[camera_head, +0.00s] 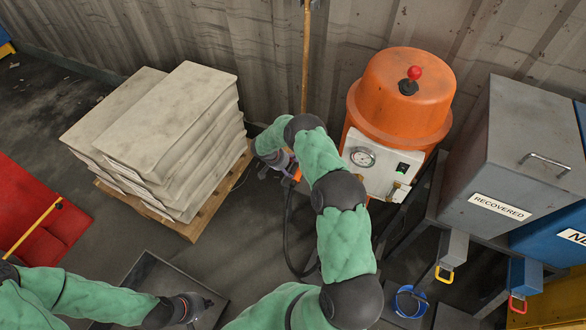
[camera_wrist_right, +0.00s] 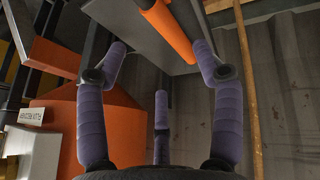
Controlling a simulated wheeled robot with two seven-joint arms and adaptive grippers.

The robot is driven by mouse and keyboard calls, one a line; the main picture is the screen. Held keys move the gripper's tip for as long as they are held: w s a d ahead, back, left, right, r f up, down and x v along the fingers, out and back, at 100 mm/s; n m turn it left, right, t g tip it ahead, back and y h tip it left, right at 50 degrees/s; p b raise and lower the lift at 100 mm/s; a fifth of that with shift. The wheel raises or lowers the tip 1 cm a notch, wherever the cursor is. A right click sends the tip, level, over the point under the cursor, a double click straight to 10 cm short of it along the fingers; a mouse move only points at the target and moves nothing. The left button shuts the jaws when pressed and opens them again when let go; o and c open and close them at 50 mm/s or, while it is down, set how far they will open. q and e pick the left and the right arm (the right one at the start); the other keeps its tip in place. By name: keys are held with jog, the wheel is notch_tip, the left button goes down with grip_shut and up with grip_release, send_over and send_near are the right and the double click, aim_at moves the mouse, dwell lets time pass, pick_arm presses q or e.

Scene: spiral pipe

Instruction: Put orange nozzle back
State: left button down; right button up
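The orange nozzle (camera_head: 297,175) shows as a small orange bit beside my right gripper (camera_head: 276,160) in the head view, mostly hidden by my arm. In the right wrist view, an orange tube (camera_wrist_right: 167,25), which appears to be the nozzle, runs diagonally between the purple fingertips of my right gripper (camera_wrist_right: 161,58). The fingers are spread, with a gap at least on the left side; firm contact does not show. My left gripper (camera_head: 202,306) is low in the head view, away from the nozzle; its finger opening is unclear.
The orange machine (camera_head: 401,105), with a gauge and red knob, stands right of my right forearm. A black hose (camera_head: 289,230) hangs beside the arm. Stacked sacks (camera_head: 165,120) on a pallet stand left. A wooden pole (camera_head: 306,60) leans at the wall. A grey bin (camera_head: 515,150) stands right.

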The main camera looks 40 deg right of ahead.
jog(key=s+a+f+n+y, duration=0.1)
jog(key=s+a+n+y, duration=0.15)
jog(key=s+a, duration=0.4)
jog(key=s+a+f+n+y, duration=0.1)
jog(key=s+a+n+y, duration=0.15)
jog(key=a, duration=0.75)
jog(key=s+a+n+y, duration=0.1)
jog(key=s+a+y, duration=0.2)
jog(key=s+a, duration=0.35)
jog(key=s+a+r+n, duration=0.1)
jog(key=s+a+r, duration=0.2)
jog(key=s+a, duration=0.2)
jog(key=s+a+r+n+t+y, duration=0.1)
jog(key=s+a+r+n, duration=0.1)
jog(key=s+a, duration=0.3)
jog(key=s, duration=0.2)
jog(key=shift+s+r+y, duration=0.3)
jog(key=shift+s+r, duration=0.1)
